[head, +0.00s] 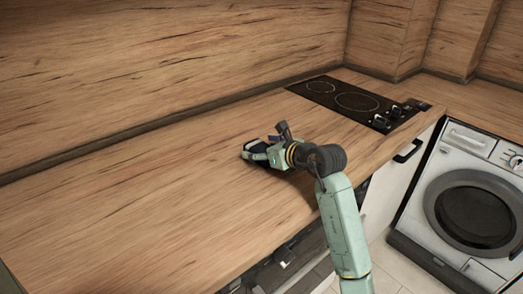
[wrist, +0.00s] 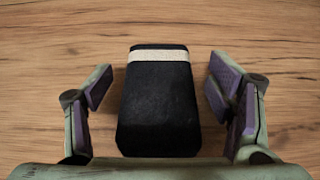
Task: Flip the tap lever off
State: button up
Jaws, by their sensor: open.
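No tap or tap lever shows in either view. In the wrist view, a black block-like object with a pale stripe across its far end (wrist: 158,105) lies on the wooden worktop. My gripper (wrist: 158,92) is open, with its purple-padded fingers on either side of the object and a visible gap on each side. In the head view my gripper (head: 259,148) is low over the middle of the worktop, and the dark object there is largely hidden by it.
The wooden worktop (head: 120,200) is bare to the left. A black hob (head: 357,101) with knobs lies at the back right. A washing machine (head: 474,214) stands below at the right. The wooden splashback (head: 170,65) rises behind.

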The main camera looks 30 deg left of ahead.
jog(key=c, duration=1.3)
jog(key=shift+r, duration=0.1)
jog(key=shift+c, duration=0.2)
